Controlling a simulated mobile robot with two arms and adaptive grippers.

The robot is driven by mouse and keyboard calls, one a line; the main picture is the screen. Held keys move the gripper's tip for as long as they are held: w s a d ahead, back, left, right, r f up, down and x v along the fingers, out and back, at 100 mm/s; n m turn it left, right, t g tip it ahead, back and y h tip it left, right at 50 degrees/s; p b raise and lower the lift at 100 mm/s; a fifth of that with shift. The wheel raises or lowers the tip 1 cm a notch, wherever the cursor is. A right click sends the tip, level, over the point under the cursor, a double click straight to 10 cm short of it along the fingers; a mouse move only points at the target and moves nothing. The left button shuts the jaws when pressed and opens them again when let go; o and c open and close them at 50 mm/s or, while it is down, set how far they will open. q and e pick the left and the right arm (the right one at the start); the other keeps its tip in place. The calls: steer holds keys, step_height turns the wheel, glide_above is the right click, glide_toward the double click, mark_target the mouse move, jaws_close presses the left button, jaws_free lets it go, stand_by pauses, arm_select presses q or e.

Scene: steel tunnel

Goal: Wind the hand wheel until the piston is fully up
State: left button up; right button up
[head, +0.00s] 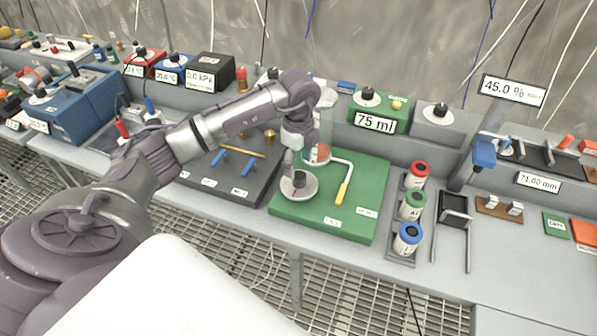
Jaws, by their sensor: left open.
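The green board (358,206) lies on the bench in the middle of the head view. A light grey hand wheel (310,190) lies flat near its left front, with a dark knob (299,178) standing on it. Just behind is a clear cylinder with a reddish part inside, seemingly the piston (320,153); my gripper partly covers it, so its exact height cannot be told. My left gripper (296,165) points down over the wheel, open, its fingertips close to the knob. Contact cannot be told. My right gripper is out of view.
A white bent tube with a yellow handle (343,193) stands right of the wheel. A green box (378,110) behind reads 75 ml. Several capped canisters (408,238) stand right of the board. A dark board (222,186) lies left, under my arm.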

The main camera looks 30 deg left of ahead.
mark_target(298, 174)
arm_select(q)
steer(key=shift+f+p, duration=0.35)
steer(key=shift+f, duration=2.3)
steer(key=c, duration=1.1)
steer(key=shift+c, duration=0.2)
